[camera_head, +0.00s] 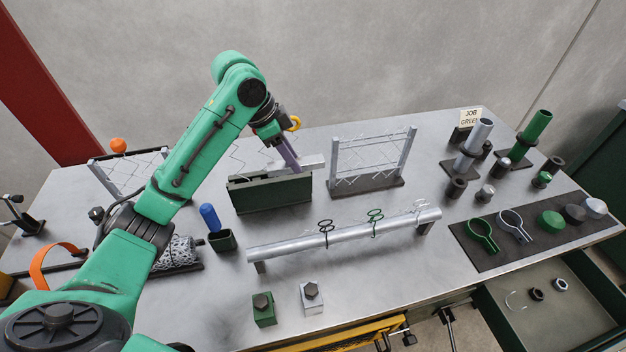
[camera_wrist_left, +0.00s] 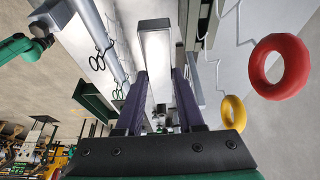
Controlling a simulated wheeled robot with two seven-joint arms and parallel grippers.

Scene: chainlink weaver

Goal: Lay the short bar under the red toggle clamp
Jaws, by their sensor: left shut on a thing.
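My left gripper (camera_head: 291,166) reaches in from the left, and its purple fingers point down at the dark green rack (camera_head: 270,195). The fingers also show in the left wrist view (camera_wrist_left: 160,95). They are shut on a pale silver short bar (camera_wrist_left: 155,50), which runs between them. I cannot make out a red toggle clamp; a black clamp-like fixture (camera_head: 22,216) stands at the far left. My right gripper is not in view.
A mesh frame (camera_head: 370,162) stands right of the rack. A long silver rail (camera_head: 350,233) with small clips lies in front. A blue-handled tool (camera_head: 210,217) stands in a green cup. Posts (camera_head: 477,136) stand at the right. Red (camera_wrist_left: 278,66) and yellow (camera_wrist_left: 233,113) rings show beside the fingers.

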